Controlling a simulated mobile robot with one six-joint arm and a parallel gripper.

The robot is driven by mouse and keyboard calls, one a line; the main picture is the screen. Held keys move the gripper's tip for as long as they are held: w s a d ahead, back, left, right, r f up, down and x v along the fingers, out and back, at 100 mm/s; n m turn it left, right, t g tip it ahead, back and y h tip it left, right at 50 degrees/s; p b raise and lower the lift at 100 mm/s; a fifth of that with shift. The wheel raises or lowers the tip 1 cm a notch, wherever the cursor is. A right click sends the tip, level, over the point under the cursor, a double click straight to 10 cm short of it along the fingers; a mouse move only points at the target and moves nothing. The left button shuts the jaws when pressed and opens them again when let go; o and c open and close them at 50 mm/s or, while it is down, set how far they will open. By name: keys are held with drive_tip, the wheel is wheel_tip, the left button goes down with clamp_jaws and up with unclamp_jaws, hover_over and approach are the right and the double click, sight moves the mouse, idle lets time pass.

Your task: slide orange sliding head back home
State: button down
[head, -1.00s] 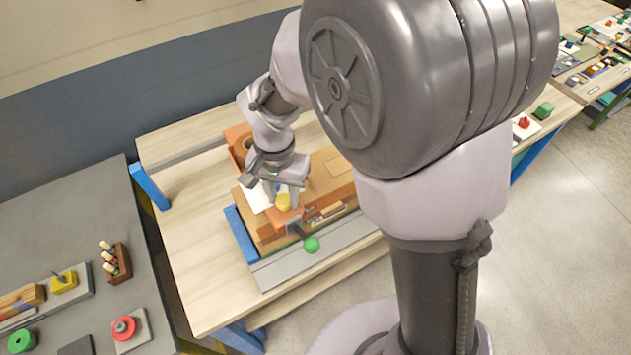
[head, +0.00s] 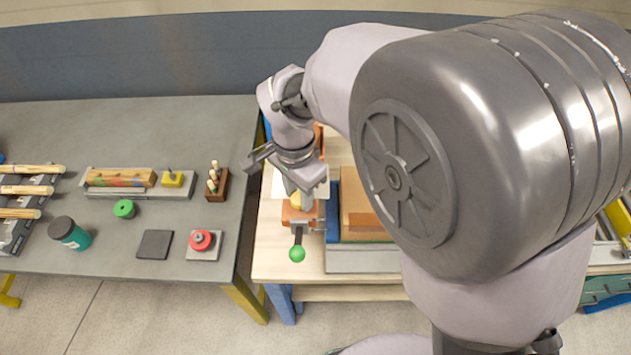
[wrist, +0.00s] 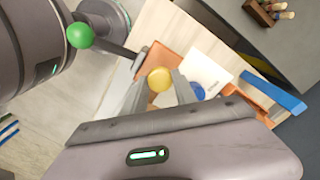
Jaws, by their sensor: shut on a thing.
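The orange sliding head (head: 291,216) is at the left end of the machine on the wooden bench, left of a blue end strip (head: 333,212). Its yellow knob (wrist: 160,78) is between the fingers of my gripper (head: 303,201), which is shut on it. A dark lever with a green ball (head: 297,254) points from the head to the front. In the wrist view the orange top (wrist: 157,60) shows beside the knob and the green ball (wrist: 80,35) is at upper left. My gripper hides part of the head; I cannot tell what its underside touches.
A white sheet (wrist: 205,72) lies near the head. My arm hides much of the right side.

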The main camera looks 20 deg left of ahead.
drive_tip(key=shift+a, duration=0.1)
idle(0.3)
drive_tip(key=c, duration=1.2)
unclamp_jaws()
drive_tip(key=shift+o, duration=1)
drive_tip(key=shift+s+a, duration=0.1)
drive_tip(key=shift+a, duration=0.1)
drive_tip(key=shift+d, duration=0.1)
wheel_tip(320, 180, up, 17)
drive_tip(key=p, duration=0.4)
drive_tip(key=shift+r+p, duration=0.2)
drive_tip(key=shift+p, duration=0.15)
